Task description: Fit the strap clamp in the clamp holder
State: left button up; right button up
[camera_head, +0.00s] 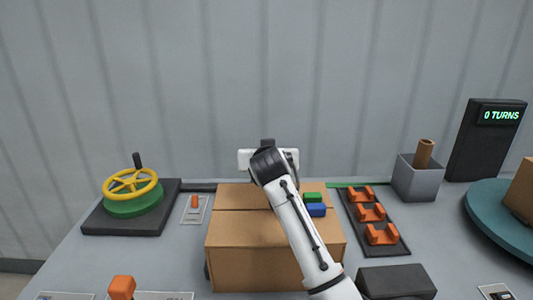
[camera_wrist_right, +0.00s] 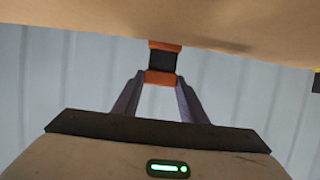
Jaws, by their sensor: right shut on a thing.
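My right gripper (camera_wrist_right: 160,82) is shut on an orange and black piece, which looks like the strap clamp (camera_wrist_right: 163,61), in the right wrist view. The piece's far end meets the edge of the cardboard box in that view; I cannot tell whether they touch. In the head view my right arm reaches over the box (camera_head: 235,255), and its white hand (camera_head: 246,160) is at the box's far side. The fingers and the piece are hidden there. A black strip with orange U-shaped cradles (camera_head: 381,235), perhaps the clamp holder, lies right of the box. My left gripper is not in view.
Green (camera_head: 312,197) and blue (camera_head: 316,210) blocks sit on the box. A yellow handwheel (camera_head: 131,182) stands left, a grey bin (camera_head: 416,180) and a teal turntable (camera_head: 490,222) right. A display (camera_head: 500,115) reads "0 TURNS". An orange block (camera_head: 122,287) is front left.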

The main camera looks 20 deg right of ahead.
jog(key=shift+f, duration=0.55)
jog(key=o, duration=1.4)
jog(key=shift+s+f, duration=0.1)
